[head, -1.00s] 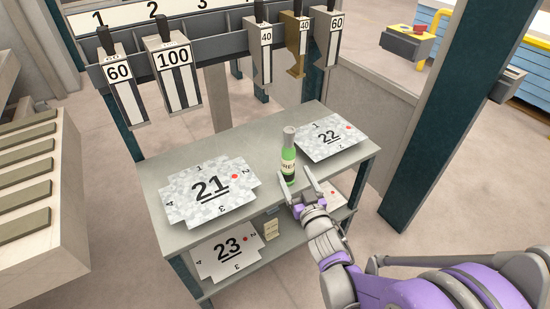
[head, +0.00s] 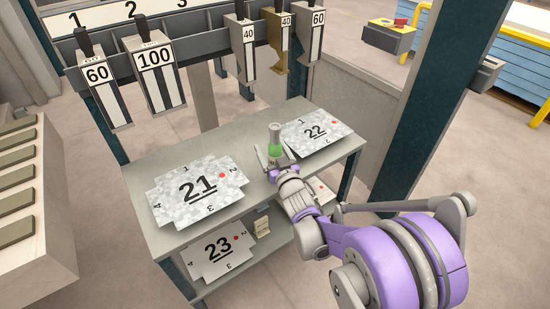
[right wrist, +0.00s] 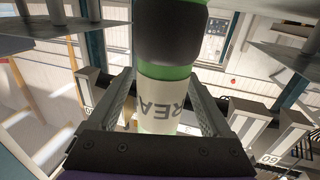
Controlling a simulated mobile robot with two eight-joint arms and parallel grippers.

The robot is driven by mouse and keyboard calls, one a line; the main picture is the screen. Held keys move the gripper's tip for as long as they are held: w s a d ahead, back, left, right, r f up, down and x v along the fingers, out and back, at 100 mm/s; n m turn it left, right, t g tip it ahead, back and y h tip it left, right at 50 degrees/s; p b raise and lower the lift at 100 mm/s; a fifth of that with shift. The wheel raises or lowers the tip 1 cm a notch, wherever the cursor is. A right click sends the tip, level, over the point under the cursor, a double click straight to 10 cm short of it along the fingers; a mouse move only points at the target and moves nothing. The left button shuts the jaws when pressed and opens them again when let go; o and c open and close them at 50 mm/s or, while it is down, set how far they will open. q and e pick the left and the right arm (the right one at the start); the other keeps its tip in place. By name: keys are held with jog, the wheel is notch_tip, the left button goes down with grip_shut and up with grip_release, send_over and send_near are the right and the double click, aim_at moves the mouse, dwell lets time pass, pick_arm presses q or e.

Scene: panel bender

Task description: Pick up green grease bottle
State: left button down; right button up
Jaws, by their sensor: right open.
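The green grease bottle (head: 275,143) stands upright on the grey table, with a grey-green top; its lower part is hidden behind my right gripper (head: 275,160). In the right wrist view the bottle (right wrist: 165,100) shows its green body, white label and dark band between the two fingers of my right gripper (right wrist: 165,108). The fingers are open, one on each side of the bottle; I cannot tell whether either touches it. My left gripper is in neither view.
The grey table (head: 245,150) also bears sheet stack 21 (head: 175,205) and sheet stack 22 (head: 340,138). Stack 23 (head: 200,265) lies on the lower shelf. A rack (head: 205,50) with hanging numbered tools stands behind the table. A dark green post (head: 420,110) rises at right.

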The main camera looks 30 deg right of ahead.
grip_shut()
dwell(0.3)
